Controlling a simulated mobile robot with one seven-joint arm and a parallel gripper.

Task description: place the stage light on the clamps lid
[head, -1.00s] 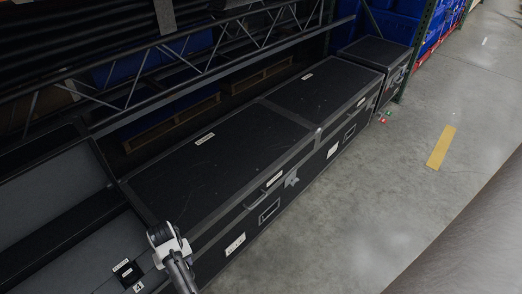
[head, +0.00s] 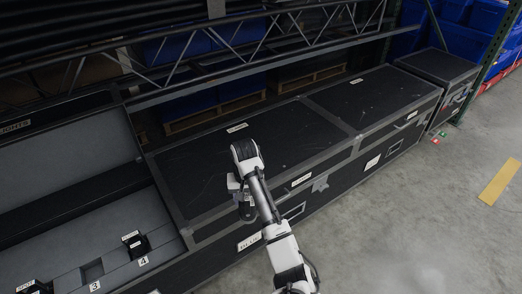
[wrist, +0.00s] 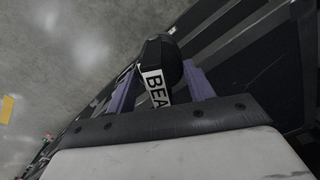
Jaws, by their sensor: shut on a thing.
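My gripper (wrist: 160,92) is shut on the stage light (wrist: 163,62), a small black body with a white label reading "BEA" before it is cut off. Purple fingers press it from both sides in the wrist view. In the head view my gripper (head: 245,203) hangs over the front left part of a closed black case lid (head: 200,165), and the light is mostly hidden or too dark to make out there. Another black lid (head: 365,100) adjoins it on the right. The lid labels are too small to read, so I cannot tell which is the clamps lid.
At left an open case (head: 75,150) marked "LIGHTS" has grey foam with numbered slots; two small black labelled lights (head: 135,243) (head: 35,287) sit in it. A metal truss (head: 210,50) runs behind the lids. A smaller case (head: 438,66) stands at far right. Both lids look bare.

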